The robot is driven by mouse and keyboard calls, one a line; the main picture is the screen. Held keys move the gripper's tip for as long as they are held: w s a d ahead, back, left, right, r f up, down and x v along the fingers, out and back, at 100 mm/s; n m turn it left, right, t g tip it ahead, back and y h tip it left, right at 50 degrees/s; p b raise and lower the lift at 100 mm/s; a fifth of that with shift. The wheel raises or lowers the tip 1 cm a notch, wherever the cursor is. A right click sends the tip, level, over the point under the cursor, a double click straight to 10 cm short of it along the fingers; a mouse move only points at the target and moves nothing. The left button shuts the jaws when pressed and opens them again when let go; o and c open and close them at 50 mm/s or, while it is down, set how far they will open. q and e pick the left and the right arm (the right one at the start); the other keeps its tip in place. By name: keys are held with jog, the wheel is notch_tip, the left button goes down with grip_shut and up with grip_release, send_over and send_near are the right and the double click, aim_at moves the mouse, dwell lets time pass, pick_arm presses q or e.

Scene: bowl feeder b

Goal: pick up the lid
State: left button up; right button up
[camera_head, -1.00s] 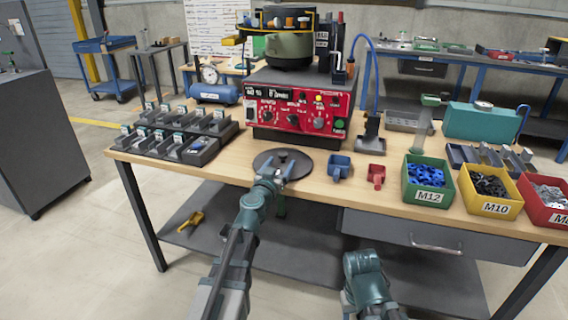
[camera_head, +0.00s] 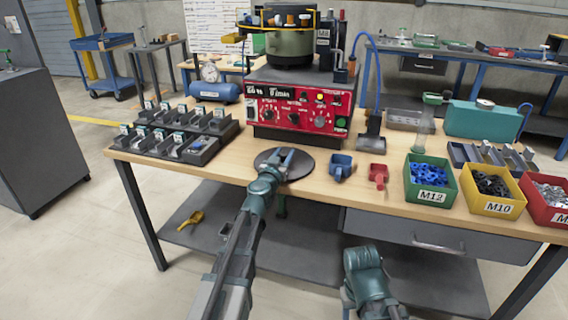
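The lid (camera_head: 304,168) is a dark, flat, round disc lying on the wooden tabletop near the front edge, in front of the red control panel. My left gripper (camera_head: 283,158) reaches over it from the front, with its fingers at the middle of the lid. The fingers hide the lid's small central knob, and I cannot tell whether they are open or shut on it. The lid appears to lie flat on the table. My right arm shows low in the picture, in front of the bench; its fingertips do not show.
A blue scoop (camera_head: 340,167) and a red scoop (camera_head: 378,175) lie just right of the lid. Green (camera_head: 431,195), yellow (camera_head: 493,207) and red bins of parts stand further right. A dark tray rack (camera_head: 190,153) is at left. The feeder's red panel (camera_head: 297,113) stands behind.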

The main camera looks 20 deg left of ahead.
pick_arm(q)
grip_shut()
jog(key=shift+r, duration=0.1)
pick_arm(e)
jog(key=shift+r, duration=0.1)
